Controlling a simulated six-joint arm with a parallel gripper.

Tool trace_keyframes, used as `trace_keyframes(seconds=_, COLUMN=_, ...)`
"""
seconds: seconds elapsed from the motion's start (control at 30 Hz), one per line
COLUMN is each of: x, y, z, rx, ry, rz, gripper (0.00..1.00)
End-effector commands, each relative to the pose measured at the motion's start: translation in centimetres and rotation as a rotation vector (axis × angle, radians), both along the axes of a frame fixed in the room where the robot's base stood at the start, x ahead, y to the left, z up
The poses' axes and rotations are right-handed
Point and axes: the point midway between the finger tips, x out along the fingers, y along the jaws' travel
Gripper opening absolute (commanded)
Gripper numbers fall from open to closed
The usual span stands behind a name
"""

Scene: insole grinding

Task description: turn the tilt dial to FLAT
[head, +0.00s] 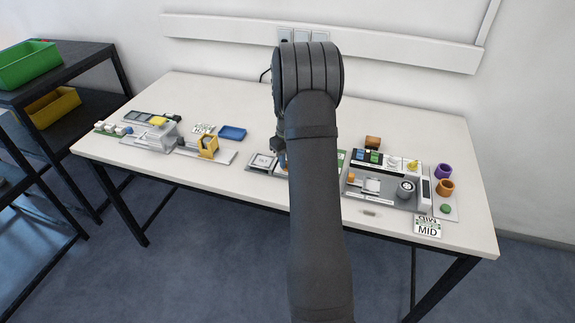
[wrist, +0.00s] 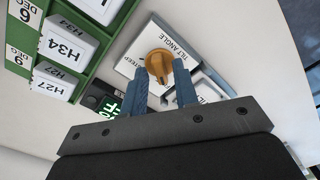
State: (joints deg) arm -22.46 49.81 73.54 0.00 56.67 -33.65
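The FLAT mark is not readable, and the lettering right of the dial is partly hidden by a finger. I cannot tell which mark the dial points to. In the head view my arm covers most of the dial's place.
A green holder (wrist: 77,25) with H34 and H27 boxes stands left of the dial. On the table (head: 375,130), a grey machine (head: 398,197) and MID card (head: 428,229) are at the right.

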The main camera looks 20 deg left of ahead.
Motion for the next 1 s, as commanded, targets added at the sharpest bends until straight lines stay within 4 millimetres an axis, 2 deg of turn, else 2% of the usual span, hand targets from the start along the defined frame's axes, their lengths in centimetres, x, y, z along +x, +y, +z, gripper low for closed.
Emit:
trace_keyframes(seconds=0.7, x=0.0, y=0.0, z=5.8, rx=0.001, ry=-0.002, rz=-0.001, gripper=0.27)
trace_keyframes(seconds=1.0, x=0.0, y=0.0, z=6.6, rx=0.0, ry=0.0, rz=-0.001, gripper=0.27)
